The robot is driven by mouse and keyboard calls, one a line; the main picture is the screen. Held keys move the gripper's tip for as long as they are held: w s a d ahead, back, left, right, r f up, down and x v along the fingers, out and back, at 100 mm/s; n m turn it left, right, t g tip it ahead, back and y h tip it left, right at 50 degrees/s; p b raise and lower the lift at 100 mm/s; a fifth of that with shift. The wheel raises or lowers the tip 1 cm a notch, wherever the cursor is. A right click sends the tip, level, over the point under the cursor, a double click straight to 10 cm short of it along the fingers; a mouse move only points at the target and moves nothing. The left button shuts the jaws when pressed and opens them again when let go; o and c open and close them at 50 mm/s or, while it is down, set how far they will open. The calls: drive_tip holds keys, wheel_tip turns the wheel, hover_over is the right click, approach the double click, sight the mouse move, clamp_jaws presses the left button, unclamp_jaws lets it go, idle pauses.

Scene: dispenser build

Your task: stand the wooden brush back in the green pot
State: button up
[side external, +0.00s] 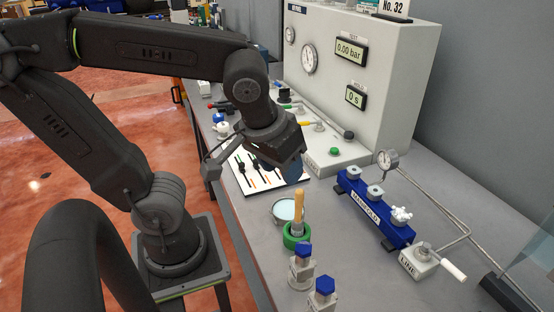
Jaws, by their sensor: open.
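The wooden brush (299,207) stands nearly upright in the green pot (297,242), its pale wooden handle pointing up. The pot stands on the grey bench, and its inside is mostly hidden. My gripper (289,170) is open and hangs above the bench, behind the brush and pot in the picture. It is apart from the brush handle. Its fingertips are partly hidden and hard to make out.
A round shallow dish (284,211) stands just behind the pot. Two blue-capped fittings (302,264) stand in front. The blue manifold (372,210) is at right. A white board with tools (243,170) lies under my gripper, near the large gauge cabinet (397,75).

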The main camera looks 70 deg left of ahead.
drive_tip(key=m, duration=0.1)
drive_tip(key=a+m+t, duration=0.1)
drive_tip(key=m, duration=0.1)
drive_tip(key=a+m+h, duration=0.1)
drive_tip(key=shift+s+t, duration=0.25)
drive_tip(key=shift+t, duration=0.15)
